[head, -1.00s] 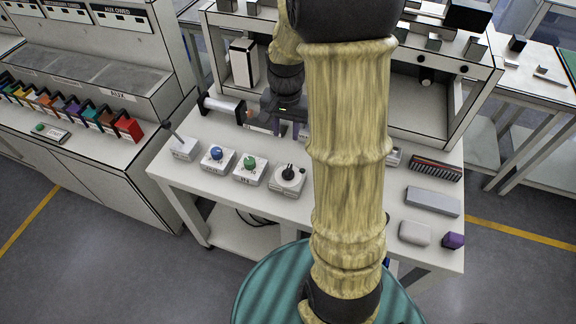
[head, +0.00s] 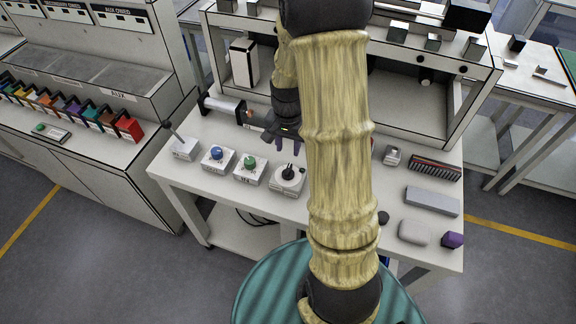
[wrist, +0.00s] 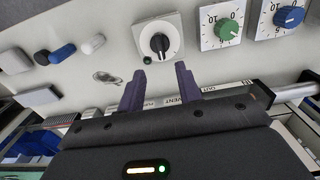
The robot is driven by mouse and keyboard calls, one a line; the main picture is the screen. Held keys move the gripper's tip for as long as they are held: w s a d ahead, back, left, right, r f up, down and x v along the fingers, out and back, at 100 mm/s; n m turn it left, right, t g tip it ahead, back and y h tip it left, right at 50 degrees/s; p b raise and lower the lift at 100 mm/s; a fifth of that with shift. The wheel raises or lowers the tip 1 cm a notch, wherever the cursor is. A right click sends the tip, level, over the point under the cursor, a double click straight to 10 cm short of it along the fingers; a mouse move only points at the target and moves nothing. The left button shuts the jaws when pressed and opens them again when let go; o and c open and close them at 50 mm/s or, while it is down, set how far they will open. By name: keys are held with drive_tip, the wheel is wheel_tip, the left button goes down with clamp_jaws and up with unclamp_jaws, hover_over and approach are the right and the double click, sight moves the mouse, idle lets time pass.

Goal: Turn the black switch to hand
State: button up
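The black switch (head: 288,173) is a round rotary knob on a small white box, on the white table in the head view. In the wrist view the black switch (wrist: 160,43) sits on its white plate at the upper middle, with a light pointer mark; its labels are too small to read. My gripper (wrist: 160,85) is open and empty, its two purple-grey fingers apart and pointing toward the switch without touching it. In the head view my gripper (head: 285,145) is above the table, just behind the switch box and partly hidden by my arm.
A green knob box (head: 250,165), a blue knob box (head: 217,157) and a lever box (head: 182,148) stand left of the switch. A grey block (head: 432,201) and a light rounded block (head: 413,232) lie to the right. A shelf frame (head: 250,30) stands behind.

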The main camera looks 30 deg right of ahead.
sight(288, 169)
wheel_tip(288, 169, down, 10)
drive_tip(key=shift+p, duration=0.3)
clamp_jaws()
